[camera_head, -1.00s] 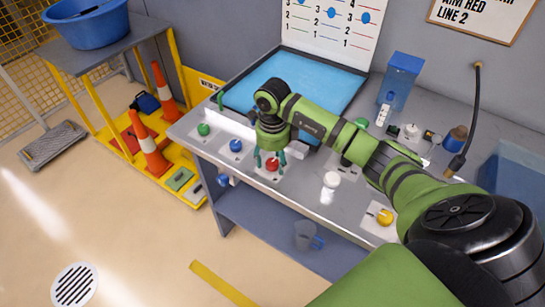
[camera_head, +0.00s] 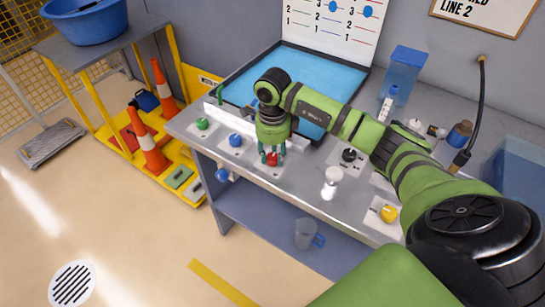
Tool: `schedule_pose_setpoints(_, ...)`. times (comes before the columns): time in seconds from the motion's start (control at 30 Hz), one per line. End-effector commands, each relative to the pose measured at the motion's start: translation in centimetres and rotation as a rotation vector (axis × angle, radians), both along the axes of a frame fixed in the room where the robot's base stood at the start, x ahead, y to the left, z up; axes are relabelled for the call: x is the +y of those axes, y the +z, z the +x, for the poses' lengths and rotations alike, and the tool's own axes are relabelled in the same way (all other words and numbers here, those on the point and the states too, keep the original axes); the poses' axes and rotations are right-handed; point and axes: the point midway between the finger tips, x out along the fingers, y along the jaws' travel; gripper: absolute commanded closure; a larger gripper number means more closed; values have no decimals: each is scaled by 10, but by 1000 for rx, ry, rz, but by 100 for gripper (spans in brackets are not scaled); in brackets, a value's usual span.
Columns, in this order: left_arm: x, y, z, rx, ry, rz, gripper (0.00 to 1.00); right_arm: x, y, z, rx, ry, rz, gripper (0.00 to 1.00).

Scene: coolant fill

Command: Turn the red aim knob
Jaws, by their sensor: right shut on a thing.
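The red knob (camera_head: 272,160) sits on a pale plate near the front edge of the grey workbench (camera_head: 310,188). My right gripper (camera_head: 271,155) points down from above with its green fingers around the red knob, shut on it. The fingers hide part of the knob, so its pointing direction cannot be seen. A blue knob (camera_head: 235,140) and a green knob (camera_head: 202,124) are to its left. A black knob (camera_head: 349,155) and a yellow knob (camera_head: 388,214) are to its right. My left gripper is not in view.
A blue-floored tray (camera_head: 310,80) lies behind my gripper. A white bottle (camera_head: 330,184) stands right of the red knob. A blue container (camera_head: 405,68), a brown jar (camera_head: 459,135) and a hose (camera_head: 481,100) are at the back right. A jug (camera_head: 305,233) is on the lower shelf.

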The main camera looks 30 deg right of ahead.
Motion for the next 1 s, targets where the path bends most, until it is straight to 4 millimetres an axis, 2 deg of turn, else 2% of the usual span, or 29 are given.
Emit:
schedule_pose_setpoints(0.03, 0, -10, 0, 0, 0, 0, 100, -2, -5, 0, 1, 37, -6, 96)
schedule_pose_setpoints(0.4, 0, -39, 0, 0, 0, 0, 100, -2, -4, 0, 2, 301, -5, 96)
schedule_pose_setpoints(0.7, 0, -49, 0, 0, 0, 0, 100, -2, -2, 0, 3, 418, -4, 96)
schedule_pose_setpoints(1.0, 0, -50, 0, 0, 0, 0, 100, -1, -1, -1, 5, 441, -3, 96)
